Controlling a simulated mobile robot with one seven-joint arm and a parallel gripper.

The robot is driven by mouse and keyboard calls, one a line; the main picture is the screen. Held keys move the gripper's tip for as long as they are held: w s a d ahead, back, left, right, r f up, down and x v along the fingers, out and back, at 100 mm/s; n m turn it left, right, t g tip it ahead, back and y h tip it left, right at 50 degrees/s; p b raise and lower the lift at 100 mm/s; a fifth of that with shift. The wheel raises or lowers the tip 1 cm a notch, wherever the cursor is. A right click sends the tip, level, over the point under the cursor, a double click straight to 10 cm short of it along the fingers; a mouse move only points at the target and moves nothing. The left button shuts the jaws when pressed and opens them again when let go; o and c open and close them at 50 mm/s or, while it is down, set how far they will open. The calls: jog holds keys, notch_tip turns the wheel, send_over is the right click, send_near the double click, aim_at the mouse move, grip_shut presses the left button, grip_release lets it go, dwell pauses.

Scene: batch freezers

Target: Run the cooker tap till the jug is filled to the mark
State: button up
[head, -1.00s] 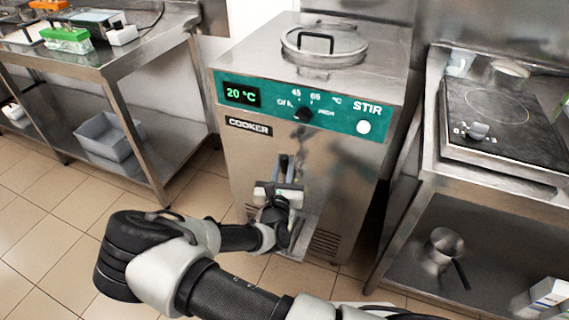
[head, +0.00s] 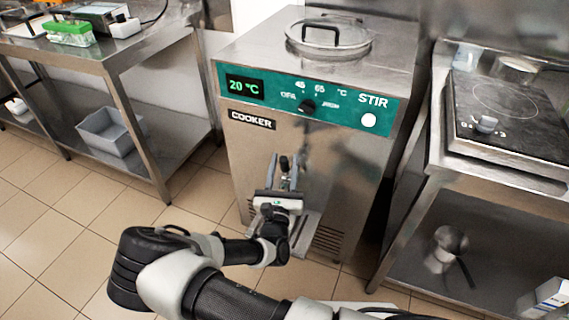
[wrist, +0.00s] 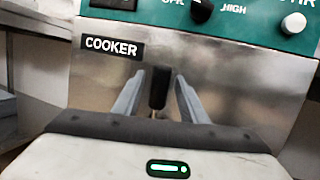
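The cooker (head: 330,150) is a steel cabinet with a green panel reading 20 °C. Its tap has a black handle (wrist: 158,88) on the front, which also shows in the head view (head: 284,163). My gripper (head: 285,178) is in front of it. The grey fingers stand apart, one on each side of the handle, in the wrist view (wrist: 158,97). I see a gap on both sides of the handle; no grip shows. I cannot make out the jug; my gripper and wrist hide the area under the tap.
A steel table with a green-lidded box (head: 68,32) stands at left, a grey bin (head: 108,132) on its lower shelf. At right is a bench with a hob (head: 510,115); a metal pan (head: 446,246) is on its shelf. Open tiled floor lies at front left.

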jog(key=p+v, duration=0.2)
jog(key=v, duration=1.5)
jog(key=shift+s, duration=0.2)
jog(key=shift+a, duration=0.1)
dwell(0.9)
jog(key=w+a+r+m+g+h, duration=0.5)
jog(key=a+m+h, duration=0.15)
jog(key=h, duration=0.25)
jog(key=w+d+b, duration=0.1)
jog(key=w+d, duration=0.4)
jog(key=w, duration=0.2)
jog(key=w+d+g+b, duration=0.1)
jog(key=w+d+b, duration=0.1)
jog(key=w+d, duration=0.3)
jog(key=w+m, duration=0.1)
jog(key=w, duration=0.1)
jog(key=shift+w+r, duration=0.25)
jog(key=shift+w, duration=0.15)
grip_shut()
